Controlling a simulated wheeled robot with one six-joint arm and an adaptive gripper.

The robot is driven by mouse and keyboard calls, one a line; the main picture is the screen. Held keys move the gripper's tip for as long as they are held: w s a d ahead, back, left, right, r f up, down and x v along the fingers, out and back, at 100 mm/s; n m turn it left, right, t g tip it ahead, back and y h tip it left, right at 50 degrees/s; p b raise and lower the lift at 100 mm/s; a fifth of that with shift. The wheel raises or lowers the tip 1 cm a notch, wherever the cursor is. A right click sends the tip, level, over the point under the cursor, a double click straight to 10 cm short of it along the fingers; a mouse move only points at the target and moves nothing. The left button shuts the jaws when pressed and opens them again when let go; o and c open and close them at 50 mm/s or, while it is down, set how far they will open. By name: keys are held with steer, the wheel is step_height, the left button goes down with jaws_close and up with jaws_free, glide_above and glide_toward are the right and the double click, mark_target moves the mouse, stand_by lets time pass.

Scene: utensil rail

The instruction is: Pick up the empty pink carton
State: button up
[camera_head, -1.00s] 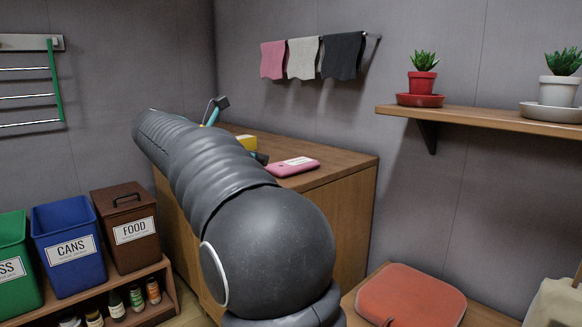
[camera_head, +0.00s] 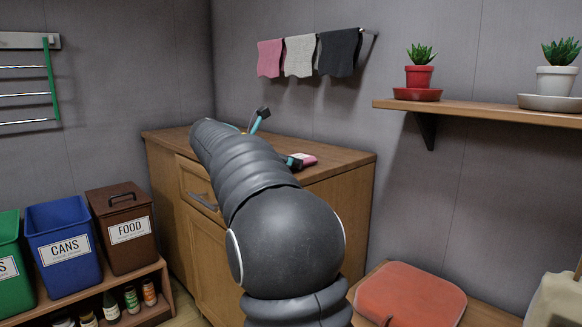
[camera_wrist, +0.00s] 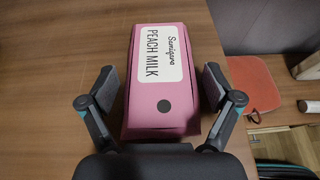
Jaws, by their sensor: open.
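In the head view only a small part of the carton (camera_head: 307,159) shows; my arm and gripper hide the rest.
The cabinet top (camera_head: 335,158) is bare around the carton in the wrist view. A red cushion (camera_head: 410,293) lies on a lower surface to the right. Labelled bins (camera_head: 65,245) stand at the left. A shelf (camera_head: 480,112) with potted plants juts from the right wall.

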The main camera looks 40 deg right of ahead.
steer(key=shift+d+f, duration=0.1)
steer(key=shift+d, duration=0.2)
steer(key=c, duration=0.9)
steer(key=shift+r+p, duration=0.3)
steer(key=shift+r, duration=0.25)
step_height(320, 180, up, 3)
steer(key=shift+r+p, duration=0.15)
steer(key=shift+p, duration=0.55)
steer(key=s+r, duration=0.2)
steer(key=s, duration=0.2)
steer(key=s+r, duration=0.2)
steer(key=s, duration=0.1)
steer(key=s+r+p, duration=0.1)
steer(key=s+r, duration=0.1)
steer(key=s, duration=0.2)
steer(key=shift+s+a+r, duration=0.3)
steer(key=shift+a+r, duration=0.05)
